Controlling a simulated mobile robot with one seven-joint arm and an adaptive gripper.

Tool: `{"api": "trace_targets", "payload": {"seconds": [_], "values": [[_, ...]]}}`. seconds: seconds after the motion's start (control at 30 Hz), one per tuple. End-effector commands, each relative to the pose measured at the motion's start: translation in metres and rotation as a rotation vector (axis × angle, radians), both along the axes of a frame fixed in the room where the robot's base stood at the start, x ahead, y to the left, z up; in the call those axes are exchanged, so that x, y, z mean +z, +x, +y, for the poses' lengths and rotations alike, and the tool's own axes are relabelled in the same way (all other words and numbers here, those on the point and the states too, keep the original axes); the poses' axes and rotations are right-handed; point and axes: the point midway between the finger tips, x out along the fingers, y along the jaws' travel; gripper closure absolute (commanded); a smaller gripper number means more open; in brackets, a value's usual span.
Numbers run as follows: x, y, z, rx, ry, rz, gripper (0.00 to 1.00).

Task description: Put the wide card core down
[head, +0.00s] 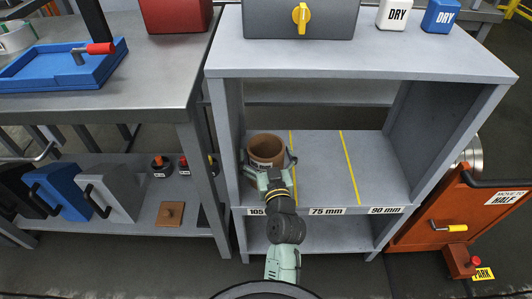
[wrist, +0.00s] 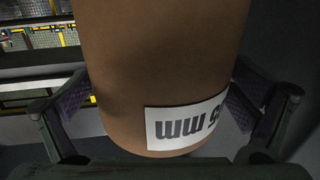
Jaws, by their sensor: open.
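The wide card core (head: 267,148) is a brown, hollow cylinder. It stands upright on the grey shelf in the left bay, behind the 105 label (head: 256,212). My gripper (head: 268,165) reaches in from the front, with one finger on each side of the core. In the wrist view the core (wrist: 160,70) fills the middle, with a white label (wrist: 190,122) partly in view. The fingers stand open around it; whether a pad still touches the core is hard to tell. The core's far side is hidden.
Yellow lines (head: 349,168) divide the shelf into bays. The 75 mm bay (head: 320,165) and the 90 mm bay (head: 378,175) are empty. The unit's side posts (head: 226,150) and top (head: 350,45) close in the space. An orange cabinet (head: 450,215) stands at the right.

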Motion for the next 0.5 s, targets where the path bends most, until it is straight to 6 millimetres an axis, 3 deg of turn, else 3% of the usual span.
{"api": "trace_targets", "payload": {"seconds": [0.27,0.5], "values": [[0.001,0.000,0.000,0.001,0.000,0.002,0.00],[0.037,0.000,0.000,0.000,-0.002,-0.005,0.00]]}}
